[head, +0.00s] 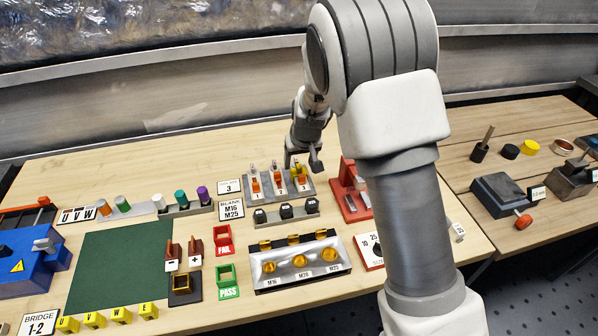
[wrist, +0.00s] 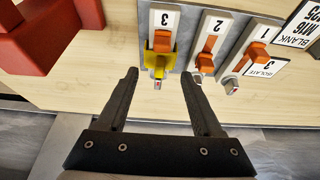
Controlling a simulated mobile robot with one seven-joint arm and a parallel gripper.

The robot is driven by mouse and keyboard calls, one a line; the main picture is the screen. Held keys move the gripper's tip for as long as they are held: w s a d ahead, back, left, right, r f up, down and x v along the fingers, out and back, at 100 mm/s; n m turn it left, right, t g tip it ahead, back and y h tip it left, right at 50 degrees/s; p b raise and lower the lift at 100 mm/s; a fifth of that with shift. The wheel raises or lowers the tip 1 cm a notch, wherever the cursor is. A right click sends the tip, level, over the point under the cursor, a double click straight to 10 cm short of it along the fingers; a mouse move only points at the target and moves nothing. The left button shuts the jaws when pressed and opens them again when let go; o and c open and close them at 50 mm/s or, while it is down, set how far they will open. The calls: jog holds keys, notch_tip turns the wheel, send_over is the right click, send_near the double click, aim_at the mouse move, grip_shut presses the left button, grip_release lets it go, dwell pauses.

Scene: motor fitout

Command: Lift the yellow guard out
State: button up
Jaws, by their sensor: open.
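The yellow guard (wrist: 151,59) sits around the orange lever of the isolator switch marked 3 (wrist: 165,19) in the wrist view. In the head view the yellow guard (head: 302,182) is at the right end of the row of switches. My gripper (wrist: 159,73) is open and empty, with one fingertip on each side of the guard's near end. The fingers appear apart from the guard; their height over it is hard to judge. In the head view my gripper (head: 302,163) is over the switch panel (head: 268,198).
Switch 2 (wrist: 206,55) and switch 1 (wrist: 246,62) stand close beside the guard, with orange levers. A red fixture (head: 349,199) stands just right of the panel; its red block (wrist: 45,40) fills the wrist view's upper left. Black blocks (head: 286,211) lie in front.

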aim_at(299, 166)
jog(key=x, duration=0.3)
jog(key=shift+f, duration=0.15)
jog(key=c, duration=1)
notch_tip(299, 166, up, 10)
jog(key=shift+r+p, duration=0.1)
jog(key=shift+p, duration=0.25)
